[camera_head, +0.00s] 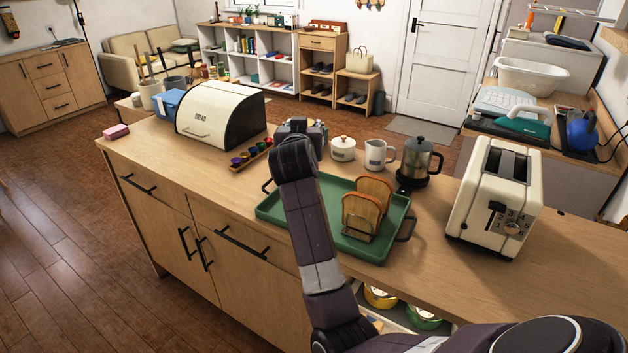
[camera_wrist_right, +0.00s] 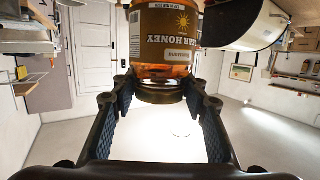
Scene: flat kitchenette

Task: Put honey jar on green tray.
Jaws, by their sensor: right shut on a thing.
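The green tray (camera_head: 283,215) lies on the wooden island counter in the head view, partly behind my right arm. My right gripper (camera_head: 303,135) is at the far side of the tray, beyond its back left part, with its fingers mostly hidden by my own wrist. In the right wrist view, the fingers of this gripper (camera_wrist_right: 160,92) are shut on the lid end of the honey jar (camera_wrist_right: 165,40), an amber jar with a brown label. The jar is not clearly seen in the head view, so its height over the counter cannot be told. My left gripper is not in view.
A rack with bread slices (camera_head: 362,212) takes up the tray's right part. A toaster (camera_head: 495,200), a french press (camera_head: 416,160), a mug (camera_head: 378,155) and a lidded pot (camera_head: 343,148) stand nearby. The bread box (camera_head: 215,115) and small coloured cups (camera_head: 252,154) are at left.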

